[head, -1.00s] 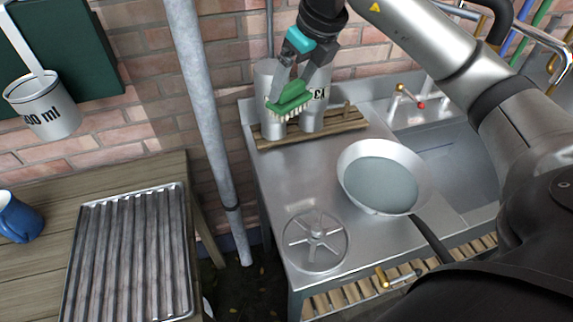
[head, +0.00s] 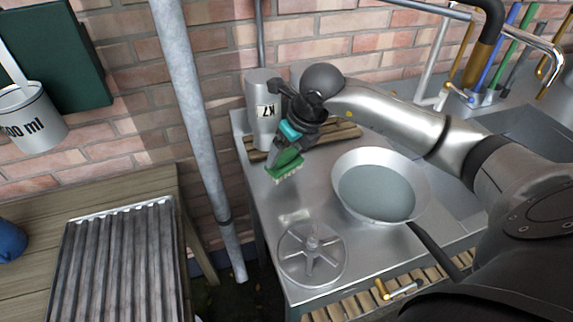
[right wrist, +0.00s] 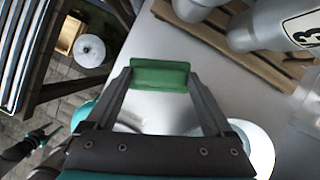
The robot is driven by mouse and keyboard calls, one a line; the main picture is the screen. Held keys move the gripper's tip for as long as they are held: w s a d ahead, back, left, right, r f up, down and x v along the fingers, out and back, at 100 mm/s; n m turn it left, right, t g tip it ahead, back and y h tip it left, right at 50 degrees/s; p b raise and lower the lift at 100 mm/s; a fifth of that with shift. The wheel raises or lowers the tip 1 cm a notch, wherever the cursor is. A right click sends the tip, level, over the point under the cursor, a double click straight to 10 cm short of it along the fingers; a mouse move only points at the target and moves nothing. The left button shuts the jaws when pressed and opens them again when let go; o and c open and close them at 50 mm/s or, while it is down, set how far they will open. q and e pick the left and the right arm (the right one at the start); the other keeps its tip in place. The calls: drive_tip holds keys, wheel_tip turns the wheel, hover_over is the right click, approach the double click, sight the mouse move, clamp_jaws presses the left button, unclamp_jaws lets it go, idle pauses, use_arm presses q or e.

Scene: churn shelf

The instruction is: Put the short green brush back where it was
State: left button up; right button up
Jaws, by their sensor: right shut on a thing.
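The short green brush (head: 284,166) has a green back and pale bristles that point down. My right gripper (head: 279,153) is shut on it, just in front of the wooden slatted rack and low over the steel counter. I cannot tell whether the bristles touch the counter. In the right wrist view the green brush back (right wrist: 160,75) sits between the fingertips.
A grey canister (head: 262,105) stands on the wooden rack (head: 348,132); my arm hides part of the rack. A pan (head: 377,187) with a dark handle lies to the right, and a spoked metal wheel (head: 311,254) in front. The counter between brush and wheel is clear.

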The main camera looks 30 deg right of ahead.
sight(288, 162)
drive_tip(key=shift+f, duration=1.95)
drive_tip(key=shift+f+b, duration=0.1)
drive_tip(key=shift+b, duration=0.25)
drive_tip(key=o, duration=0.9)
drive_tip(key=shift+r, duration=0.2)
drive_tip(key=p+v, duration=0.1)
drive_tip(key=v, duration=1.1)
drive_tip(key=shift+p, duration=0.35)
drive_tip(key=shift+a, duration=0.1)
